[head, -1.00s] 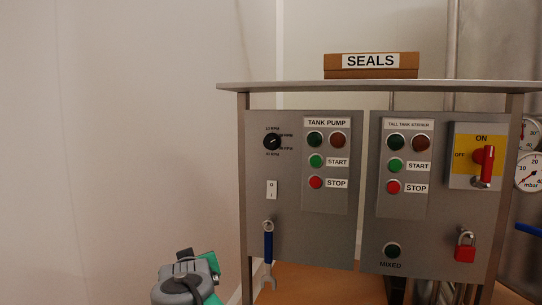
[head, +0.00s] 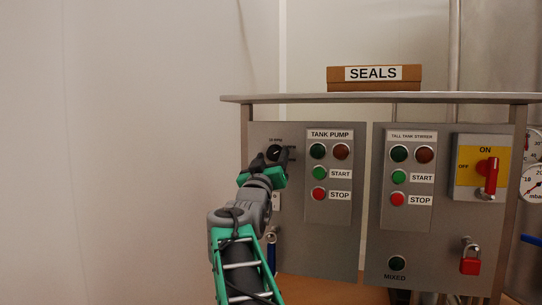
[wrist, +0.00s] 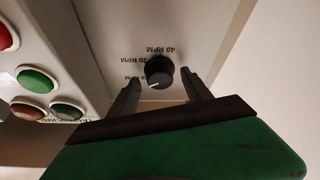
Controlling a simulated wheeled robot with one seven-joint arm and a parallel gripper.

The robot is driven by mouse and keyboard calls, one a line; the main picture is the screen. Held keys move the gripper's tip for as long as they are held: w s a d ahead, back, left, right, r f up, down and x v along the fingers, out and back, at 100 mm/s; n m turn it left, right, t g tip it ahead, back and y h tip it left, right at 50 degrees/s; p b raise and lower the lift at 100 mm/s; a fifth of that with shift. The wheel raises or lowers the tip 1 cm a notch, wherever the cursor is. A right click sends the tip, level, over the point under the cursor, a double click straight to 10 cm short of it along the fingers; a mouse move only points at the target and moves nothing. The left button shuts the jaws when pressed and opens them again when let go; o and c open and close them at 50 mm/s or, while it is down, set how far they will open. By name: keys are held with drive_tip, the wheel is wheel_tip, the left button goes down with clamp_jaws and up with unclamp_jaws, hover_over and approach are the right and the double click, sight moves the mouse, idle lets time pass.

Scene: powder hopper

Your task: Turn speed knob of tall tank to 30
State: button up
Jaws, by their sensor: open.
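The black speed knob (head: 274,152) sits on the left panel, left of the tank pump buttons. In the wrist view the knob (wrist: 159,73) has a white pointer line and RPM labels around it; 40 RPM, 30 RPM and a partly hidden label show, upside down. The pointer faces the lower left there, toward the partly hidden label. My gripper (head: 271,160) is in front of the panel at the knob. In the wrist view my gripper (wrist: 162,95) is open, with one finger on each side of the knob, and looks apart from it.
The tank pump box (head: 330,178) is just right of the knob. The tall tank stirrer box (head: 410,180) and red ON/OFF handle (head: 490,178) are farther right. A shelf (head: 380,99) overhangs the panels and carries a SEALS box (head: 374,78). The left wall is bare.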

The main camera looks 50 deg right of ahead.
drive_tip(key=shift+c, duration=0.5)
drive_tip(key=shift+f, duration=0.1)
clamp_jaws()
idle(0.5)
drive_tip(key=shift+a+m+g+b, duration=0.1)
drive_tip(key=shift+m+g+b, duration=0.3)
drive_tip(key=shift+m+b, duration=0.25)
drive_tip(key=m+g+h+b, duration=0.1)
drive_tip(key=m+b, duration=0.1)
drive_tip(key=shift+m+b, duration=0.25)
drive_tip(key=shift+b, duration=0.05)
drive_tip(key=m+g+b, duration=0.1)
drive_tip(key=m, duration=0.2)
drive_tip(key=shift+w+a+m+g+h+b, duration=0.1)
drive_tip(key=shift+w+m+g+h+b, duration=0.05)
drive_tip(key=shift+m+g+h+b, duration=0.2)
drive_tip(key=m+g, duration=0.1)
drive_tip(key=m, duration=0.1)
drive_tip(key=m+g, duration=0.2)
drive_tip(key=m, duration=0.1)
drive_tip(key=shift+w+r, duration=0.1)
drive_tip(key=shift+r, duration=0.25)
drive_tip(key=shift+r+m+g+p, duration=0.1)
drive_tip(key=shift+m+g+p, duration=0.55)
drive_tip(key=shift+m, duration=1.3)
